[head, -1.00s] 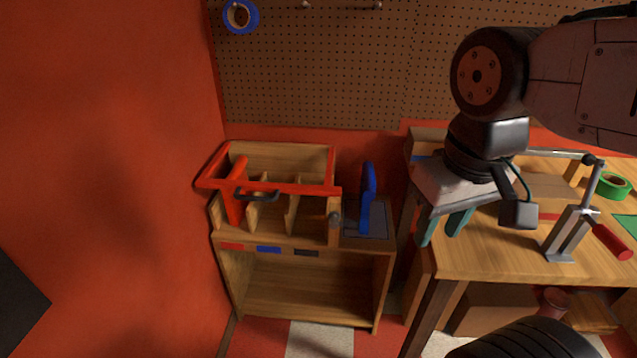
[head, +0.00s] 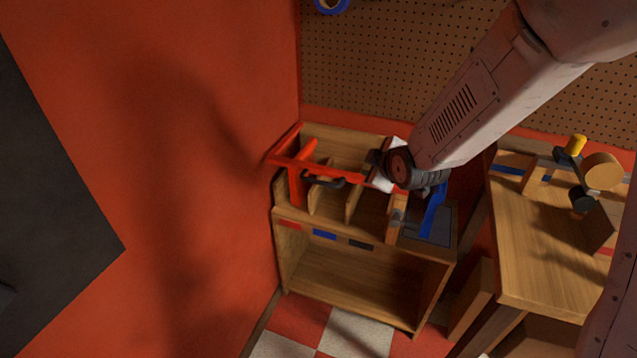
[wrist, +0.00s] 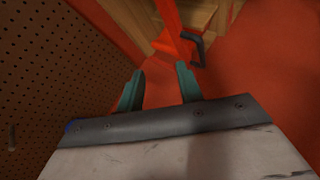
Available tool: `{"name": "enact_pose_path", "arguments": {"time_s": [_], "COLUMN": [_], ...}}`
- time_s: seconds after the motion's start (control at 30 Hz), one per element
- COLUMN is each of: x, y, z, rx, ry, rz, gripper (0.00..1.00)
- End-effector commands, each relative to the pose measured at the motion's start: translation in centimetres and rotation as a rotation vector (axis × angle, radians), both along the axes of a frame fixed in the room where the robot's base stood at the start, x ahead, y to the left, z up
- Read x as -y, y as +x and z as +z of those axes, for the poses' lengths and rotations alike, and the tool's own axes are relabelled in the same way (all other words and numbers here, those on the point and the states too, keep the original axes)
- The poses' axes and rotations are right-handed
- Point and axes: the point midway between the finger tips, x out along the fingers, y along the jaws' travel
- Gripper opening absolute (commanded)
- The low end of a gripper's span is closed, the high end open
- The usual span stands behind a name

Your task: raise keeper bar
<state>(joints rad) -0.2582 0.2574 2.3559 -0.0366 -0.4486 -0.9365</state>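The red keeper bar (head: 350,174) lies across the top front of the wooden rack (head: 290,212) in the head view, with a black handle (head: 322,180) on it. My gripper's body covers the bar's right end there, and its fingers are hidden. In the wrist view my gripper (wrist: 158,82) is open, with two teal fingers apart and nothing between them. A red bar (wrist: 170,22) and the black handle (wrist: 198,46) show beyond the fingertips, apart from them.
A blue upright piece (head: 435,215) stands on the rack's right side, close to my wrist. The pegboard (head: 390,65) is behind, and a red wall (head: 180,150) is to the left. A workbench (head: 540,255) stands to the right.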

Motion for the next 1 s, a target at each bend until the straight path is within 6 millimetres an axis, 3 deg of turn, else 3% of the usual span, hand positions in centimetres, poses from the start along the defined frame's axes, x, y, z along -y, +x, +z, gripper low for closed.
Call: {"name": "enact_pose_path", "arguments": {"time_s": [0.03, 0.2, 0.4, 0.67, 1.0], "x": [-1.5, -5.9, -8.8, -10.2, -12.3], "y": [0.9, 2.7, 2.4, 2.3, 6.8], "z": [-2.1, -6.9, -10.5, -11.9, -12.6], "rx": [0.052, 0.282, 0.48, 0.579, 0.581], "ry": [-0.031, -0.136, -0.221, -0.259, -0.259], "rz": [0.054, 0.208, 0.302, 0.336, 0.334], "gripper": [0.36, 0.36, 0.36, 0.36, 0.36]}}
